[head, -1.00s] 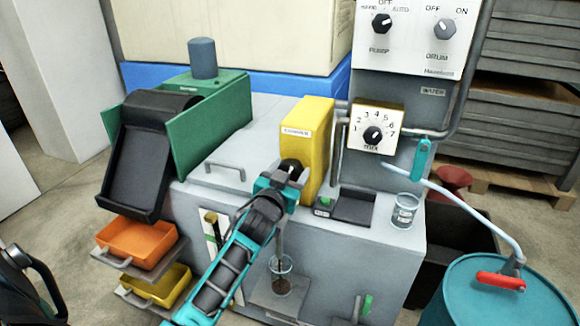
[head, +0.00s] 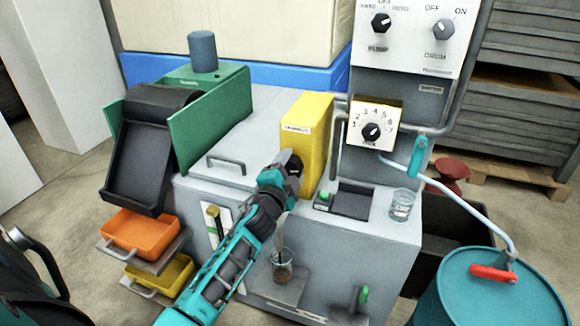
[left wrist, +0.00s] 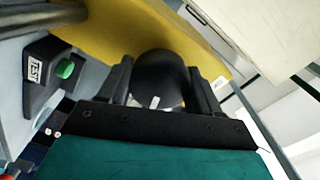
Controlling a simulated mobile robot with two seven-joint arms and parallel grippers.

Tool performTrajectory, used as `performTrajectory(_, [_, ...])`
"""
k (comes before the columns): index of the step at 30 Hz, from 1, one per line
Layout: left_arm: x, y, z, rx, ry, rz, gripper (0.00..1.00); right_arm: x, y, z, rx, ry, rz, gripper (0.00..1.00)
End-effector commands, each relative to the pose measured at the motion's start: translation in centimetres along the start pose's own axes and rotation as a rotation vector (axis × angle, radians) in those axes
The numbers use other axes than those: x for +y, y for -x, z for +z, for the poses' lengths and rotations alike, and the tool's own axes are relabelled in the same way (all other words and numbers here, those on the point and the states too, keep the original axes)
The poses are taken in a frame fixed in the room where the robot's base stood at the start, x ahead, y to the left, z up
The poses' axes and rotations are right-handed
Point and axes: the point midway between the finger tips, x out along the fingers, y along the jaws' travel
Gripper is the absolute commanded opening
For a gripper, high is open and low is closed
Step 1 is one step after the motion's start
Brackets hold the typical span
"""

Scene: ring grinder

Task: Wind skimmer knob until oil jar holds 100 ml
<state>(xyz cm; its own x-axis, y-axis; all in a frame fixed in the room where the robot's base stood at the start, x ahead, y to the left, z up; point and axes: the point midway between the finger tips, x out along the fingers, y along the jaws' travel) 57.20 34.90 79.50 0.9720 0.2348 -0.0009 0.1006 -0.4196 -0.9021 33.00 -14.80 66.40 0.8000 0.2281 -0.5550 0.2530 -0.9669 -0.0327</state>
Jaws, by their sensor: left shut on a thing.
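The yellow skimmer box (head: 306,142) stands on the front of the grey machine. My left gripper (head: 281,172) reaches its black knob from the front. In the left wrist view the round black knob (left wrist: 158,80), with a white mark, sits between the fingers of my left gripper (left wrist: 160,92), which is shut on it. The clear oil jar (head: 283,262) stands below the skimmer's spout on a small grey shelf. Dark oil shows in its lower part; its graduations are too small to read. My right gripper is not in view.
A green button box (left wrist: 60,68) is close beside the knob. A teal drum (head: 490,295) stands at front right; orange and yellow trays (head: 140,235) are at left.

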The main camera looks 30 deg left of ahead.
Motion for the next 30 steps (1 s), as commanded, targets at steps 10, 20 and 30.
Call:
performTrajectory(10, [-0.02, -0.02, -0.23, 0.007, -0.33, -0.002, 0.33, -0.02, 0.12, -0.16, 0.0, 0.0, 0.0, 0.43])
performTrajectory(20, [0.04, -0.01, -0.26, 0.008, -0.644, -0.002, 0.33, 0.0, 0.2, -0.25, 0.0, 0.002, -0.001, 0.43])
performTrajectory(30, [0.12, 0.0, -0.26, 0.008, -0.925, -0.002, 0.33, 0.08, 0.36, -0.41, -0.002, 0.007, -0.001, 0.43])
